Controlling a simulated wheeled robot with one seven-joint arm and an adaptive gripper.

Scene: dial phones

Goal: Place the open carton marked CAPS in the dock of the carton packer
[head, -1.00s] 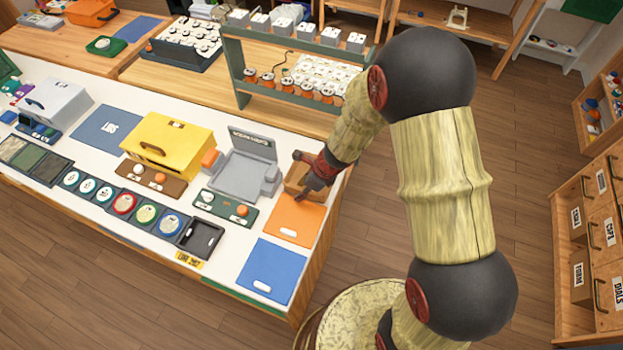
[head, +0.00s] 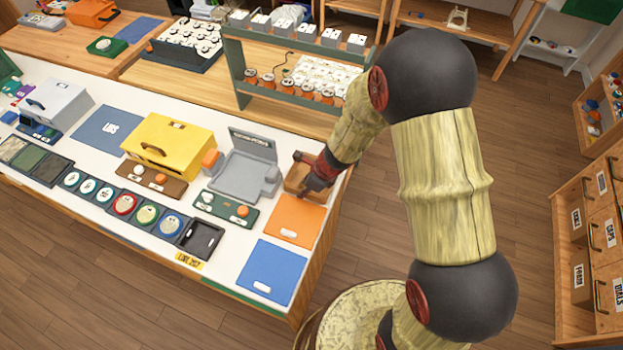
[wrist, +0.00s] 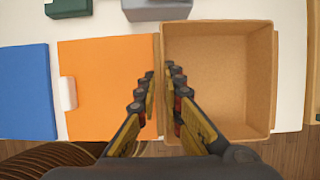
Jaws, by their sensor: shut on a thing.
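The open carton (head: 296,178) is a brown, empty box at the right end of the white counter, behind the orange mat. No CAPS mark shows on its visible sides. In the wrist view the carton (wrist: 218,75) lies right of my fingers, its open top facing the camera. My gripper (wrist: 161,70) is shut on the carton's wall beside the orange mat, one finger on each side. In the head view my gripper (head: 312,184) partly hides the carton. The grey carton packer (head: 245,178) with its flat dock and raised labelled panel stands just left of the carton.
The orange mat (head: 294,222) and blue mat (head: 271,272) lie in front. A green button panel (head: 226,208) sits before the packer; a yellow box (head: 168,145) stands to its left. A green rack (head: 290,92) stands behind. Labelled bins, one reading CAPS (head: 611,235), are at right.

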